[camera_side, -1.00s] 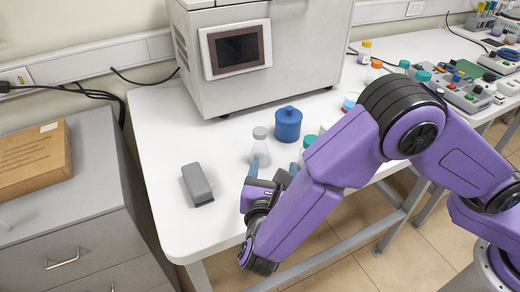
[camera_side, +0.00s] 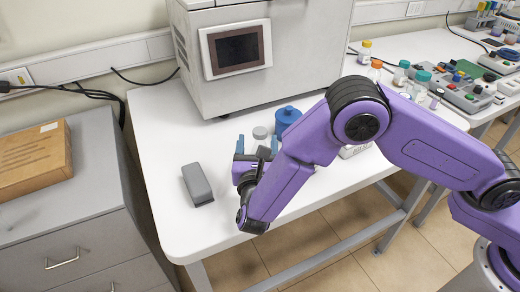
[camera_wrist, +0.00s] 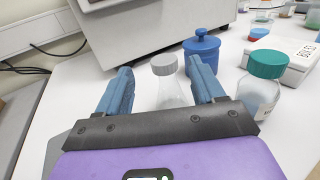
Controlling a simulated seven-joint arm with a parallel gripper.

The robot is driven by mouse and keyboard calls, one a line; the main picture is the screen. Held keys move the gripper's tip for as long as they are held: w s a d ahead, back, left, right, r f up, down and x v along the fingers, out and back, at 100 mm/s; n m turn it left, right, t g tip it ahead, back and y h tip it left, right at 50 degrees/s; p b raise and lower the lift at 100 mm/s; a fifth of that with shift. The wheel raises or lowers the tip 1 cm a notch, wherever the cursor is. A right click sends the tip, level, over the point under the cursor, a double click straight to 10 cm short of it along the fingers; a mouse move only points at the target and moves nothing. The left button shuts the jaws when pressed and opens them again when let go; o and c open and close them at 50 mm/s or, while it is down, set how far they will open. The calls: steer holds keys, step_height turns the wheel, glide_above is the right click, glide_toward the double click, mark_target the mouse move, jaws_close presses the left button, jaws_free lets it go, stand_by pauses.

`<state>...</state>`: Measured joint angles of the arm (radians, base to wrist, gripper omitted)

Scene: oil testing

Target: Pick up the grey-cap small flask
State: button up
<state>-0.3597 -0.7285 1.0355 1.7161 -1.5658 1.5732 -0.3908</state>
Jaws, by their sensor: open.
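The grey-cap small flask (camera_wrist: 166,80) is a clear conical flask standing upright on the white table. In the wrist view it shows between the two blue fingers of my gripper (camera_wrist: 160,88), slightly beyond their tips. Its lower part is hidden by the gripper body. In the side view its grey cap (camera_side: 260,132) shows between the raised fingers of my gripper (camera_side: 257,144), and most of its body is hidden. My gripper is open with nothing held.
A blue lidded jar (camera_wrist: 201,52) stands close right of the flask. A teal-cap bottle (camera_wrist: 263,82) and a scale (camera_wrist: 296,62) are farther right. A grey block (camera_side: 197,184) lies to the left. A large grey machine (camera_side: 222,88) stands behind. The front table area is clear.

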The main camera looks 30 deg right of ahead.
mark_target(260, 130)
steer(key=shift+f+x, duration=0.15)
steer(key=shift+x, duration=1.3)
steer(key=shift+f+x, duration=0.1)
steer(key=shift+x, duration=1.4)
steer(key=shift+s+d, duration=0.15)
jaws_close()
steer(key=shift+r, duration=0.2)
